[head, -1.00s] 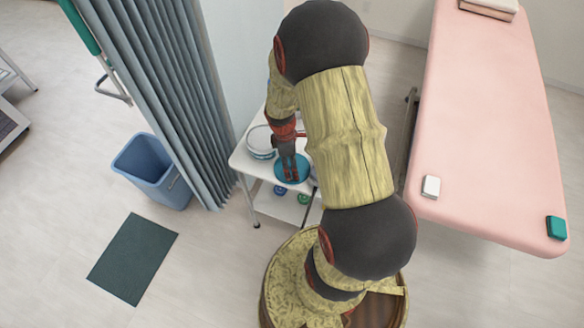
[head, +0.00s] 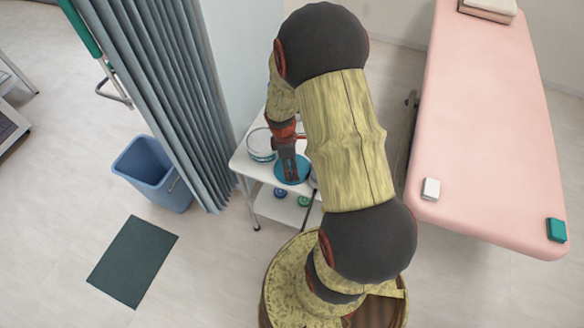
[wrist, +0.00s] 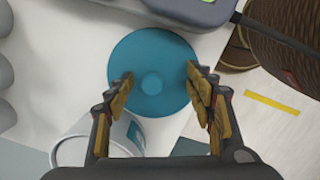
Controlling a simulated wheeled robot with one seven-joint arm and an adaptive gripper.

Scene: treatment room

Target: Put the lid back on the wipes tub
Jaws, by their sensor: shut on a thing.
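The round teal lid (head: 301,163) with a small central knob is over the top of the white trolley. It fills the middle of the wrist view (wrist: 150,55). My gripper (wrist: 158,77) has one finger at each side of the lid and is shut on it. I cannot tell whether the lid touches the trolley top. The white wipes tub (head: 260,144) stands left of the lid on the trolley. In the wrist view the tub (wrist: 75,148) shows at the lower left with a teal label, partly hidden by my gripper.
The white trolley (head: 240,162) has blue and green round items on its lower shelf. A dark grey case (wrist: 195,10) sits close beyond the lid. A curtain (head: 165,90) and blue bin (head: 150,170) stand left; a pink treatment couch (head: 480,120) stands right.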

